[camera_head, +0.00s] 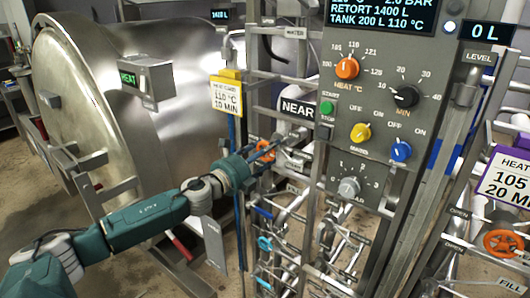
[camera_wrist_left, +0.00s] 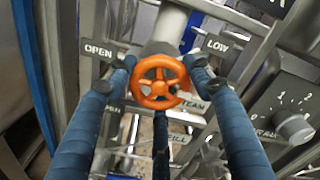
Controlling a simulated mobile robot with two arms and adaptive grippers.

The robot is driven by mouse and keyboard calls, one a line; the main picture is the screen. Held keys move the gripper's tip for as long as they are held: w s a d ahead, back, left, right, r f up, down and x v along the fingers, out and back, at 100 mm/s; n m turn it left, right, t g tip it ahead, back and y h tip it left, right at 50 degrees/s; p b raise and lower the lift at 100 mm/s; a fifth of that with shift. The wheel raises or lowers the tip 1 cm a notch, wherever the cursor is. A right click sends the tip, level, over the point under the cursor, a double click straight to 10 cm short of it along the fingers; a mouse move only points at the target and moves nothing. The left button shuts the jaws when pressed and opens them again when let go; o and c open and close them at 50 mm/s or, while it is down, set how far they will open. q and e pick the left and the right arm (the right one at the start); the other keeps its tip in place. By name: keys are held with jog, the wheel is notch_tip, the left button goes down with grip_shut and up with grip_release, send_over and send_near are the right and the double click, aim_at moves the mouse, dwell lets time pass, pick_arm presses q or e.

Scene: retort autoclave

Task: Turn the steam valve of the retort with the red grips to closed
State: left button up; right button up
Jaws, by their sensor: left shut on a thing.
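The orange steam valve handwheel (camera_wrist_left: 159,81) sits in the middle of the left wrist view, in front of a grey pipe. In the head view the handwheel (camera_head: 264,151) is partly hidden by my left gripper (camera_head: 262,156). In the left wrist view the blue fingers of my left gripper (camera_wrist_left: 160,74) are shut around the wheel's rim. My right gripper is not in view.
Pipes and small blue valves (camera_head: 264,243) crowd below. Another orange handwheel (camera_head: 503,243) is at the far right. Open floor lies at the lower left.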

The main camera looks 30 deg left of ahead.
pick_arm(q)
jog(key=shift+s+d+f+m, duration=0.15)
jog(key=shift+d+f+m, duration=0.3)
jog(key=shift+f, duration=0.2)
jog(key=o, duration=1.2)
jog(key=shift+r, duration=0.2)
jog(key=shift+a+r, duration=0.1)
jog(key=shift+s+a, duration=0.15)
jog(key=shift+s, duration=0.25)
jog(key=shift+s+a, duration=0.15)
jog(key=shift+s, duration=2.6)
jog(key=shift+s+a, duration=0.1)
jog(key=shift+s, duration=2.65)
